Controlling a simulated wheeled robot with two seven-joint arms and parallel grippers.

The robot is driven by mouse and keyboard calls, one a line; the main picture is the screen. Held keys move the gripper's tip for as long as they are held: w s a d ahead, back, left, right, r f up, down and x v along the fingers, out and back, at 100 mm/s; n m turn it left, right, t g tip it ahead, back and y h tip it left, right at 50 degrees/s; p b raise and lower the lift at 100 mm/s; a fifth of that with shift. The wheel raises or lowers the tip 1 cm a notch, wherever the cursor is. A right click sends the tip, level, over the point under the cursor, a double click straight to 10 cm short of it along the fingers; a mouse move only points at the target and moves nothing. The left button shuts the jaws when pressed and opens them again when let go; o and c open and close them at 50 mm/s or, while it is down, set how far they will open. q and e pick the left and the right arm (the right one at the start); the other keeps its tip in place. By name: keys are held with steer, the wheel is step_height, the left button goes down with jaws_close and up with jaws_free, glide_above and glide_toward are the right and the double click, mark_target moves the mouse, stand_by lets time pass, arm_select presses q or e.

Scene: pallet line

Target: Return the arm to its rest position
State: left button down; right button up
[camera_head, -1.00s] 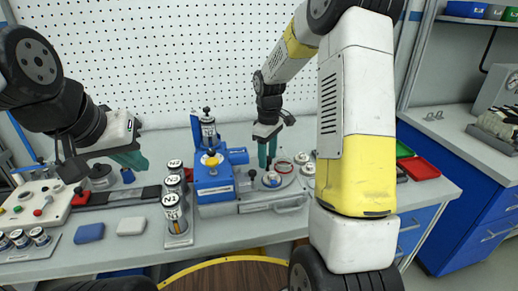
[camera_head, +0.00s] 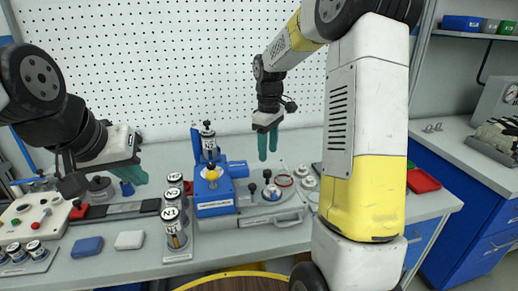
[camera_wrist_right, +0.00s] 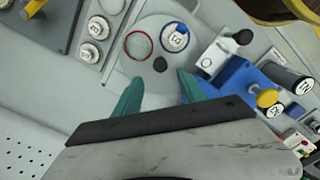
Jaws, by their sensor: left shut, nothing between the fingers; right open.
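My right gripper (camera_head: 268,146) hangs above the grey fixture plate with its green fingers pointing down, apart and empty. In the right wrist view its two fingers (camera_wrist_right: 160,95) stand apart over the round plate (camera_wrist_right: 150,68), touching nothing that I can see. A small jar marked with a label (camera_wrist_right: 174,38) sits on that round plate beside a red ring (camera_wrist_right: 138,45). My left gripper (camera_head: 134,174) is at the left above the bench, its green fingers together with nothing between them. Much of my right arm crosses the right of the head view.
A blue press (camera_head: 214,190) holds a jar upright on top. A rack of labelled jars (camera_head: 175,215) stands to its left. A control box (camera_head: 30,222) is at the far left, a red tray (camera_head: 422,181) at the right. The pegboard (camera_head: 200,60) closes the back.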

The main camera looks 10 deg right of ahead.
steer(key=s+r+m+t+y, duration=0.1)
steer(key=s+r+m+t, duration=0.25)
steer(key=s+r, duration=0.75)
steer(key=s+a+m+t+y, duration=0.1)
steer(key=s+m, duration=0.4)
steer(key=s, duration=0.8)
steer(key=shift+s+a+t, duration=0.15)
steer(key=shift+a+t, duration=0.45)
steer(key=shift+t, duration=0.25)
